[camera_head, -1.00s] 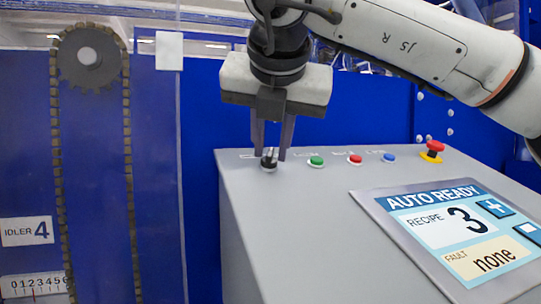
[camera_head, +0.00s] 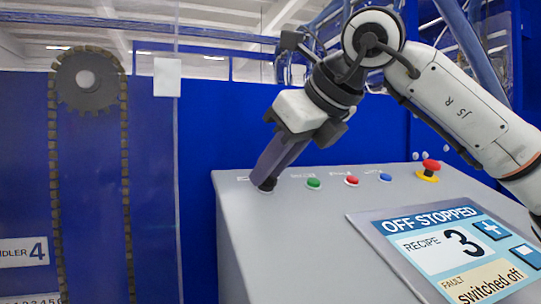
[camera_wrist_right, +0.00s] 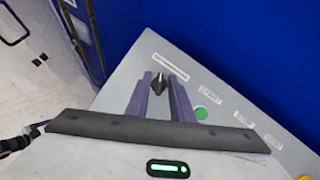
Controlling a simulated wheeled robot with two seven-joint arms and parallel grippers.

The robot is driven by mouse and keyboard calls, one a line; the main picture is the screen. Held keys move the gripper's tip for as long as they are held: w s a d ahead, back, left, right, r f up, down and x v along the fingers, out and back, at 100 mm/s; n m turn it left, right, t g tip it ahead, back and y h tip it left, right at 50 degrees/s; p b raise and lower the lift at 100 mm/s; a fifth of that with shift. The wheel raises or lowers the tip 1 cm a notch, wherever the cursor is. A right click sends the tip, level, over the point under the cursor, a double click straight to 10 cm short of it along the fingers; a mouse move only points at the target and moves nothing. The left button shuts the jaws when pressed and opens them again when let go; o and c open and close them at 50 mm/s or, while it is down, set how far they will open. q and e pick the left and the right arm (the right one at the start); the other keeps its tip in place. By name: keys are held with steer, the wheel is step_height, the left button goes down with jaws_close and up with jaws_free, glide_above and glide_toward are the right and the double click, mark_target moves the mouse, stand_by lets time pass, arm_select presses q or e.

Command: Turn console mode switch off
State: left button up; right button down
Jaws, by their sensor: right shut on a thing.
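The mode switch (camera_head: 266,187), a small black knob, sits at the back left corner of the grey console (camera_head: 300,235). My right gripper (camera_head: 268,178) comes down on it at a tilt, with its dark fingers shut on the knob. In the right wrist view the switch (camera_wrist_right: 159,83) shows between the fingertips of my right gripper (camera_wrist_right: 160,85). The console screen (camera_head: 455,250) reads "OFF STOPPED", recipe 3, fault "switched off". My left gripper is not in view.
A green button (camera_head: 313,183), a red button (camera_head: 351,181), a blue button (camera_head: 385,177) and a red emergency stop (camera_head: 430,167) line the console's back edge. A chain on a sprocket (camera_head: 87,80) stands at left behind a clear panel. Blue panels stand behind.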

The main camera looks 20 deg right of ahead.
steer(key=shift+d+r+n+g+y+p, duration=0.15)
steer(key=shift+n+g+y+p, duration=0.3)
steer(key=shift+n+p, duration=0.65)
steer(key=shift+n+y+p, duration=0.25)
steer(key=shift+n+p, duration=0.15)
steer(key=shift+n, duration=0.3)
steer(key=shift+f, duration=0.2)
steer(key=c, duration=1.9)
jaws_free()
